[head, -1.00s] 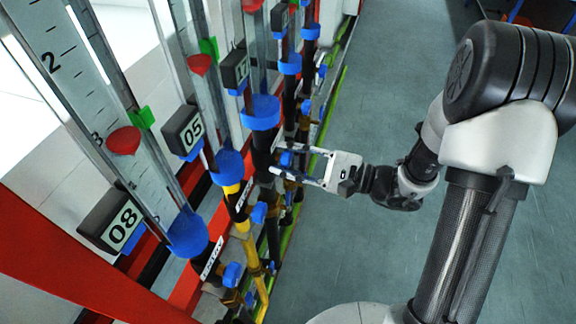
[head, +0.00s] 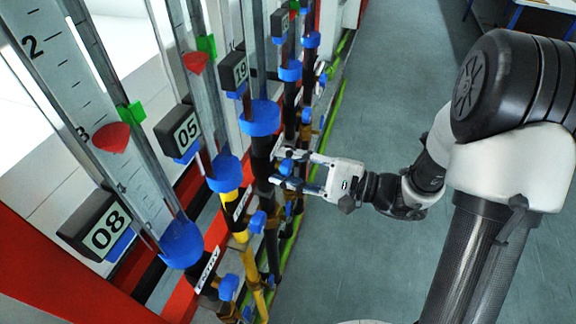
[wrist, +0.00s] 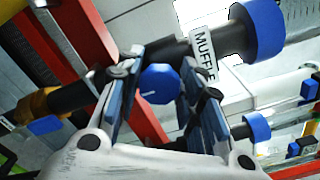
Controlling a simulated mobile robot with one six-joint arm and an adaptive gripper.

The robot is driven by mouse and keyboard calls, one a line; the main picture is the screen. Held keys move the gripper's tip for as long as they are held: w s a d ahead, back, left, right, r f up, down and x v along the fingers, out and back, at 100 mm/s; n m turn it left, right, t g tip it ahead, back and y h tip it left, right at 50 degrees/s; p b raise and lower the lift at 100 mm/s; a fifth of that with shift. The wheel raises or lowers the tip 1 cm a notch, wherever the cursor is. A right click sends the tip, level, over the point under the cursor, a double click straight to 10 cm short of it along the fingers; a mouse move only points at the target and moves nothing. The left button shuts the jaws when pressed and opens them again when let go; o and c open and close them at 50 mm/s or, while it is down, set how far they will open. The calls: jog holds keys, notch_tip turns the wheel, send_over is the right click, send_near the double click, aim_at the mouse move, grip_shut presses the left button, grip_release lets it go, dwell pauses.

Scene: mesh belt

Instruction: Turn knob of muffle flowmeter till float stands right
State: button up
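In the wrist view the blue knob (wrist: 160,83) sits between the two parted fingers of my gripper (wrist: 158,58). I cannot tell whether the fingers touch it. The label MUFFLE (wrist: 204,52) is on the dark pipe just beside it. In the head view my gripper (head: 285,168) straddles the knob (head: 287,166) on the black pipe below the third flowmeter's blue cup (head: 260,118). This flowmeter's tube (head: 254,50) runs out of the top of the frame, and its float and green marker are not visible.
The neighbouring flowmeters show red floats (head: 111,137) and (head: 195,62) below their green markers (head: 131,113) and (head: 207,46). Number plates 08 (head: 106,230), 05 (head: 186,134) and 19 (head: 240,71) stand beside the tubes. Other blue knobs (head: 257,221) are close by. The floor (head: 400,80) at right is clear.

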jog(key=o, duration=0.4)
jog(key=shift+d, duration=0.1)
jog(key=v, duration=1.2)
jog(key=shift+r, duration=0.1)
jog(key=s+a+n+g+h, duration=0.3)
jog(key=s+g+h, duration=0.1)
jog(key=s, duration=0.2)
jog(key=s+a+n+g+h, duration=0.4)
jog(key=s, duration=0.3)
jog(key=d+r+n+t+h, duration=0.1)
jog(key=d+t+h, duration=0.1)
jog(key=h, duration=0.1)
jog(key=s+d+r+n+t+h, duration=0.1)
jog(key=d+r+t+h, duration=0.1)
jog(key=d+h, duration=0.1)
jog(key=s+d+r+n+t+h, duration=0.1)
jog(key=d+n+t+h, duration=0.1)
jog(key=d+h, duration=0.1)
jog(key=shift+s+d+r+t, duration=0.15)
jog(key=shift+s+r+t, duration=0.05)
jog(key=shift+r+t, duration=0.1)
